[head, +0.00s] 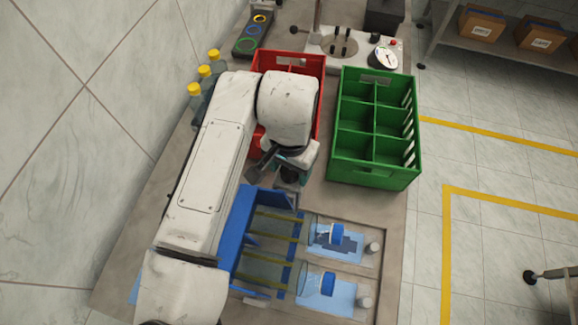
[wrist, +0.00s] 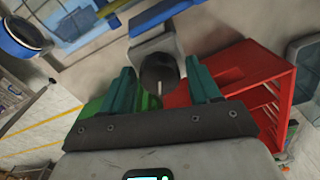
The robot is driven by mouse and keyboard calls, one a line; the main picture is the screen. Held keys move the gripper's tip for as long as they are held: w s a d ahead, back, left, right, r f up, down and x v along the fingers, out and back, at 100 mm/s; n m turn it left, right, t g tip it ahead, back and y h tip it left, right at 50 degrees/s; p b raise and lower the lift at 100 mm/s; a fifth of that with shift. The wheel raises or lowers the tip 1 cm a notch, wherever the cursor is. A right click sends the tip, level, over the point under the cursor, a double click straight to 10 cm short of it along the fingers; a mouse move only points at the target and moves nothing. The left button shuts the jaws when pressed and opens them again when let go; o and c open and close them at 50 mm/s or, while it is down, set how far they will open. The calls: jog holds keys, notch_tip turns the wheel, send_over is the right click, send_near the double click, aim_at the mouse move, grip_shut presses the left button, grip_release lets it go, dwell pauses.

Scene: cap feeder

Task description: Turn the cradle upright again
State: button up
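The cradle (head: 238,232) is a blue frame with yellow rods, on the table in the head view. A dark round knob (wrist: 158,73) on a grey block (wrist: 152,45) is in the middle of the wrist view. It also shows at the cradle's far end in the head view (head: 289,174). My gripper (wrist: 162,86) is open, its teal fingers spread on either side of the knob. Whether either finger touches it I cannot tell. My arm hides part of the cradle.
A red crate (head: 293,58) stands behind my gripper, partly hidden by my arm. An empty green crate (head: 373,174) stands to its right. Yellow-capped bottles (head: 205,71) stand at the left. A fixture with a dial (head: 385,58) is at the back.

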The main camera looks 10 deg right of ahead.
jog(key=c, duration=0.8)
jog(key=shift+r+n+p, duration=0.2)
jog(key=shift+n+p, duration=0.7)
jog(key=shift+p, duration=0.15)
jog(key=shift+c, duration=0.2)
jog(key=n+p, duration=0.5)
jog(key=n, duration=0.1)
jog(key=shift+n+p, duration=0.4)
jog(key=shift+f+n, duration=0.2)
jog(key=shift+n, duration=0.4)
jog(key=o, duration=1)
